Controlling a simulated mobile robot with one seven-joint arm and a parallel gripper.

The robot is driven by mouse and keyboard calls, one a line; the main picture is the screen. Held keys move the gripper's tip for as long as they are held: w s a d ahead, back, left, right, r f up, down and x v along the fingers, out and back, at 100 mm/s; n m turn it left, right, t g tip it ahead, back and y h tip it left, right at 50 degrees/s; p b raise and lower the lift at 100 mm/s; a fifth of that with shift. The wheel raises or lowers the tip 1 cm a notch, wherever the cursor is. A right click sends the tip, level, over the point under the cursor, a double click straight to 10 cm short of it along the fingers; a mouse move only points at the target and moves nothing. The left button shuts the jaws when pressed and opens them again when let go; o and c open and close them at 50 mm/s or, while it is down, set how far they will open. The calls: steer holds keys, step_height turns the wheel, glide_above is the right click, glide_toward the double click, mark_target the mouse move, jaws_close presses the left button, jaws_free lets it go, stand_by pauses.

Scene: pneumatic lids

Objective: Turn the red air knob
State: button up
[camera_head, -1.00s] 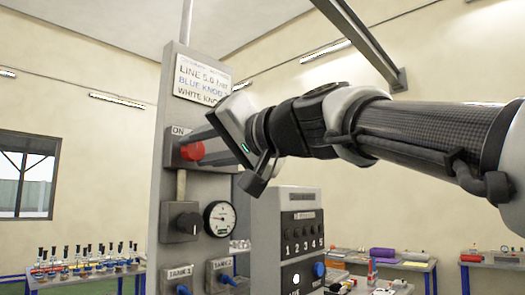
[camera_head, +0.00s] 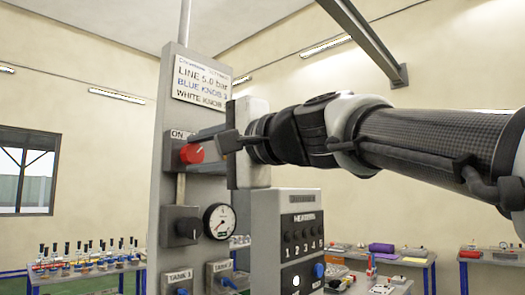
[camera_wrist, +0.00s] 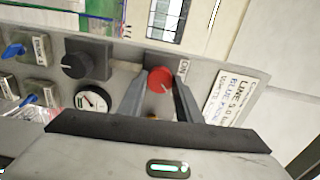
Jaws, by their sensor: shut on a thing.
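The red knob (camera_head: 191,154) sits on a grey box under an ON label on the upright grey panel (camera_head: 171,90). It shows in the wrist view (camera_wrist: 160,80) between the two fingers, with a light pointer mark on its face. My gripper (camera_head: 200,148) reaches in from the right and is shut on the red knob; in the wrist view (camera_wrist: 161,75) one finger lies on each side of it. The pressure gauge (camera_head: 219,222) is lower on the panel, right of a black knob (camera_head: 187,230). The knob's rim is partly hidden by the fingers.
A sign (camera_head: 202,82) is above the knob. Blue valve handles marked TANK 1 (camera_head: 181,291) and TANK 2 (camera_head: 228,282) are at the panel's bottom. A grey heater cabinet (camera_head: 262,240) stands just right of the panel, below my arm. Tables with equipment stand behind.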

steer(key=shift+m, duration=0.5)
steer(key=o, duration=1)
steer(key=shift+o, duration=0.2)
steer(key=shift+d, duration=0.1)
steer(key=b+v, duration=0.1)
steer(key=v, duration=1.6)
steer(key=shift+s, duration=0.2)
